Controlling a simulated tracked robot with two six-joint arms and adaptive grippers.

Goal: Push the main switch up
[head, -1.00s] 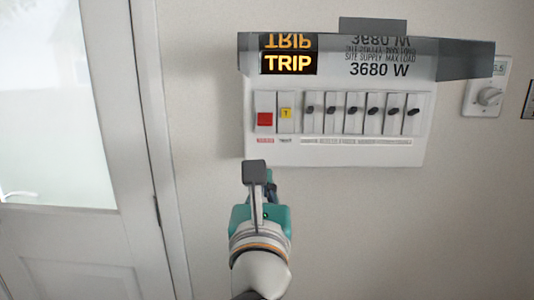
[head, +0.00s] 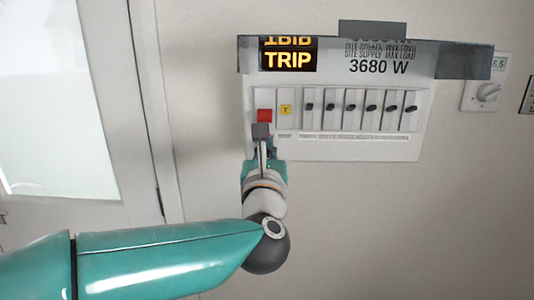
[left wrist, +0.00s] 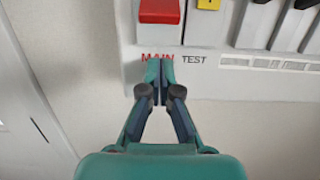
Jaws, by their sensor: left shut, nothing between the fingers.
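The main switch is a red rocker (head: 264,115) at the left end of the white switch panel (head: 350,150) on the wall. In the left wrist view the red switch (left wrist: 160,10) sits above the red word MAIN. My left gripper (head: 261,133) is shut and empty, with its tips just below the red switch. In the left wrist view its fingertips (left wrist: 158,68) overlap the MAIN label; I cannot tell whether they touch the panel. The display (head: 290,60) above reads TRIP. My right gripper is in neither view.
A yellow test button (head: 286,110) is right beside the red switch. Several black breaker levers (head: 350,107) follow to the right. A grey transparent cover (head: 455,60) juts out above the switches. A thermostat dial (head: 488,92) is at the right, a door (head: 75,100) at the left.

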